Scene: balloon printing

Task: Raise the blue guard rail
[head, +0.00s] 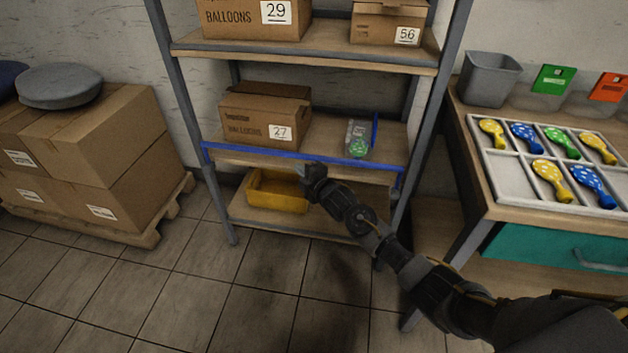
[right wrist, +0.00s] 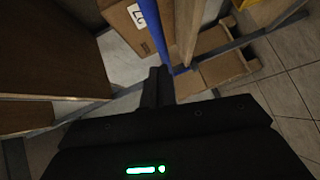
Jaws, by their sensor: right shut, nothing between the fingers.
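The blue guard rail (head: 255,154) runs across the front of the middle shelf (head: 232,160), low along its front edge. Its right end bends down at the right post. In the right wrist view the rail (right wrist: 178,70) shows as a short blue strip just beyond the fingers. My right gripper (head: 304,171) is shut and empty, at the middle of the rail and close to its lower side. I cannot tell whether it touches the rail. In the right wrist view the fingers (right wrist: 158,86) are together. My left gripper is out of view.
Box 27 (head: 262,117) and a small item with a green balloon (head: 358,147) stand behind the rail. A yellow bin (head: 275,192) sits on the shelf below. A table with a balloon tray (head: 500,198) is at right, stacked boxes (head: 85,150) at left.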

